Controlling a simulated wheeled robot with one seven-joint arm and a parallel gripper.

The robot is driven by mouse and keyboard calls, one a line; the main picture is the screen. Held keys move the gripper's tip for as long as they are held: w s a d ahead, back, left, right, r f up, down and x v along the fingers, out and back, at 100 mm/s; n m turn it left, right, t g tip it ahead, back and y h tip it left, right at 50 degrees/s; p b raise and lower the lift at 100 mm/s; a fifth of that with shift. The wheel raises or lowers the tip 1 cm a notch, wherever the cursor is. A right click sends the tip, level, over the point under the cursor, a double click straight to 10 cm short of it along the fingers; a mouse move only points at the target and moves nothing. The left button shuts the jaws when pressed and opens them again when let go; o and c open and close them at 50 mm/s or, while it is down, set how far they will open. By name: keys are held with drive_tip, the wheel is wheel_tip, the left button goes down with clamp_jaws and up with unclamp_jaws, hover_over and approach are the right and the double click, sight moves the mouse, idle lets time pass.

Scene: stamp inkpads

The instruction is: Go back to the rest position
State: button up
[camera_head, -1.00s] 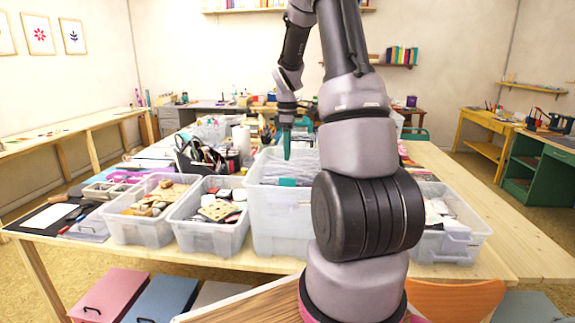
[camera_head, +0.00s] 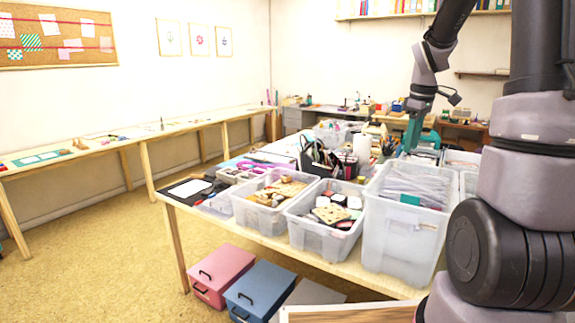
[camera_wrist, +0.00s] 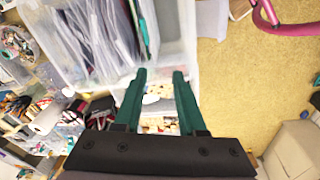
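My gripper (camera_head: 410,148) hangs at the end of my arm, above and behind the tall clear bin of grey sheets (camera_head: 412,185) in the head view. In the wrist view its two teal fingers (camera_wrist: 159,74) stand apart with a gap between them. Nothing is held between the fingers. Part of the bin of grey sheets (camera_wrist: 100,40) shows beyond the fingers in the wrist view.
A long wooden table (camera_head: 275,243) carries several clear bins, including one with stamps and inkpads (camera_head: 333,214). A pink box (camera_head: 222,270) and a blue box (camera_head: 258,290) sit on the floor. Open floor (camera_head: 110,255) lies to the left.

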drive_tip(key=s+a+r+m+t, duration=0.2)
drive_tip(key=s+a+r+m, duration=0.2)
drive_tip(key=s, duration=0.3)
drive_tip(key=s+a+r+m+t+y, duration=0.1)
drive_tip(key=s+a+r+m, duration=0.3)
drive_tip(key=s, duration=0.3)
drive_tip(key=s+a+r+m+t+y, duration=0.1)
drive_tip(key=s+a+r+m+t, duration=0.1)
drive_tip(key=s+a+r+m, duration=0.2)
drive_tip(key=s, duration=0.3)
drive_tip(key=shift+s+a+r+t, duration=0.15)
drive_tip(key=shift+a+r+t, duration=0.1)
drive_tip(key=shift+a+t, duration=0.05)
